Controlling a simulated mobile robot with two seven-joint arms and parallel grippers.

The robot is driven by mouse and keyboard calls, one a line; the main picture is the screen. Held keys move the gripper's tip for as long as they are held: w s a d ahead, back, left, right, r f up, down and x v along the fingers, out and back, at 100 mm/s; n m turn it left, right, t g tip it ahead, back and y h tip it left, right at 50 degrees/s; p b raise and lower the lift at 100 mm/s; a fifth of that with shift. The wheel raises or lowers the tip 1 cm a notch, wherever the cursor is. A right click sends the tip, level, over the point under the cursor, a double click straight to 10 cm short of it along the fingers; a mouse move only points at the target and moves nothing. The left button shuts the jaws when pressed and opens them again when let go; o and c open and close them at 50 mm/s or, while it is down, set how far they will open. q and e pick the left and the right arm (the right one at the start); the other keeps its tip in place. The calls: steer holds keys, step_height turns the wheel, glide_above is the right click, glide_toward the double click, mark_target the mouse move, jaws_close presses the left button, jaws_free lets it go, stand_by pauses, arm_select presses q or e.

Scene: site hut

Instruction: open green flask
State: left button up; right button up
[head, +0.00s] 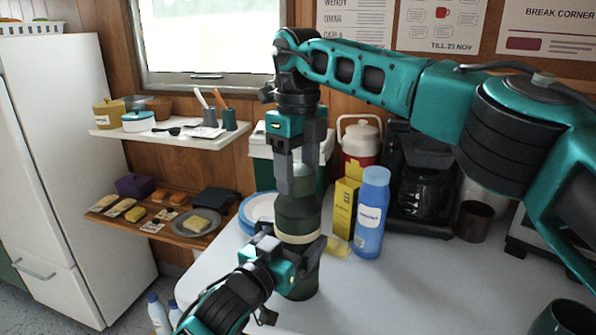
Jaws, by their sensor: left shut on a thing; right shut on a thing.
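The dark green flask (298,212) stands upright at the front left part of the white table, with a pale band around its middle. My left gripper (298,252) comes in from the lower left and is shut around the flask's body, below the band. My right gripper (300,182) points down from above and is shut on the flask's top. The fingers hide much of the top, so I cannot tell whether the lid is loose.
A blue bottle (371,215) and a yellow box (343,208) stand just right of the flask. Behind are a red and white jug (360,140) and a coffee maker (420,190). Blue-rimmed plates (258,207) lie left. The table's (390,295) front middle is clear.

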steer(key=n, duration=0.7)
steer(key=shift+n, duration=0.4)
steer(key=n, duration=0.8)
steer(key=shift+s+n, duration=0.1)
steer(key=shift+n, duration=0.3)
steer(key=shift+r, duration=0.15)
steer(key=shift+r, duration=1)
steer(key=shift+r, duration=0.1)
